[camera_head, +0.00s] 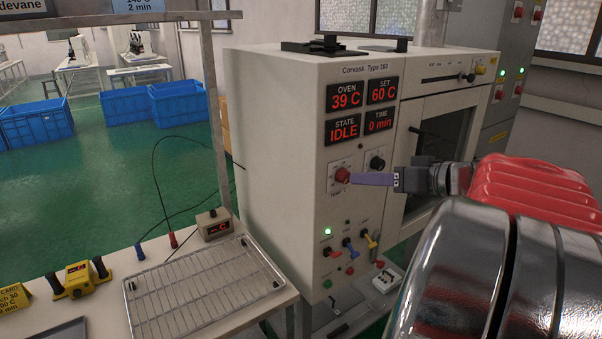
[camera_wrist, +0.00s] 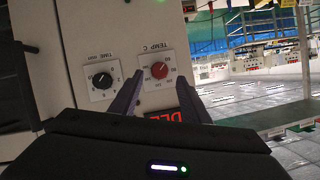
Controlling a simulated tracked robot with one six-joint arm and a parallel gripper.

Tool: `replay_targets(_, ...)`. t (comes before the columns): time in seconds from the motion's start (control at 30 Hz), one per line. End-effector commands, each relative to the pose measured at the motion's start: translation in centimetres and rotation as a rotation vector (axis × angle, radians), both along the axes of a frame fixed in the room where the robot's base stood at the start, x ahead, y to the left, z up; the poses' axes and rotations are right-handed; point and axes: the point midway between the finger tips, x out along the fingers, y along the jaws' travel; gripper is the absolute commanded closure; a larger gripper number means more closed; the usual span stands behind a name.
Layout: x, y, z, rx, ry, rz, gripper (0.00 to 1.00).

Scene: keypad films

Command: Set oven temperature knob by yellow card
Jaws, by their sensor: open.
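The oven (camera_head: 290,120) has a red temperature knob (camera_head: 342,175) on its front panel. In the wrist view the red knob (camera_wrist: 159,70) sits on a white plate marked TEMP C. My gripper (camera_head: 354,178) is open, its purple fingertips close to the red knob. In the wrist view, where my gripper (camera_wrist: 156,82) also shows, the knob appears between the two tips; I cannot tell whether they touch it. The displays read OVEN 39 C, SET 60 C (camera_head: 382,92), STATE IDLE, TIME 0 min.
A black time knob (camera_head: 377,163) is right of the red knob. Coloured switches (camera_head: 348,245) sit lower on the panel. A wire rack (camera_head: 205,285) and a yellow device with black handles (camera_head: 78,279) rest on the bench at left. Blue crates (camera_head: 178,103) stand on the green floor behind.

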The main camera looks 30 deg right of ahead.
Motion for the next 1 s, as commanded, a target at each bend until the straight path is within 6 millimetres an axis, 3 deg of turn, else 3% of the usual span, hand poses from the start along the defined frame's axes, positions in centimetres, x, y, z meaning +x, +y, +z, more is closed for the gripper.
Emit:
replay_targets(0.43,4.8,0.7,-1.9,-0.001,0.0,0.001,0.57)
replay_targets(0.8,5.2,0.7,-2.0,-0.001,0.0,-0.002,0.57)
replay_targets(1.0,5.1,0.7,-2.0,-0.001,0.0,-0.002,0.71)
